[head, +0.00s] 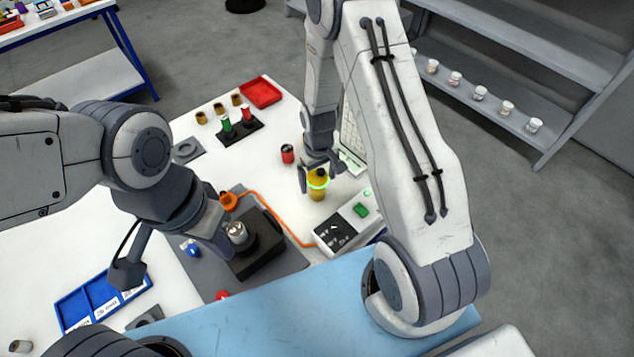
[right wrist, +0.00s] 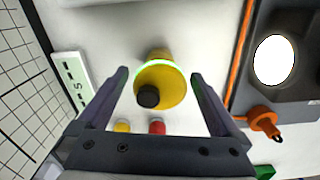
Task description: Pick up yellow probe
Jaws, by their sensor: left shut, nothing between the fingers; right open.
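The yellow probe (head: 318,192) stands on the white table, with a dark cap and a glowing green ring near its top. My right gripper (head: 319,178) is open over it, with its fingers on either side of the upper part. In the right wrist view, the probe (right wrist: 170,85) shows between the spread fingertips (right wrist: 158,78), with visible gaps on both sides. My left gripper (head: 214,242) is shut and empty beside the metal cylinder (head: 237,232) on a black block. Its fingertips are hard to make out.
A white device (head: 345,228) with a green button stands close to the probe's right. A red can (head: 287,154) stands to its upper left. An orange connector (head: 228,201) and its cable lie left. A black stand (head: 240,130), red tray (head: 262,92) and blue tray (head: 75,305) are farther off.

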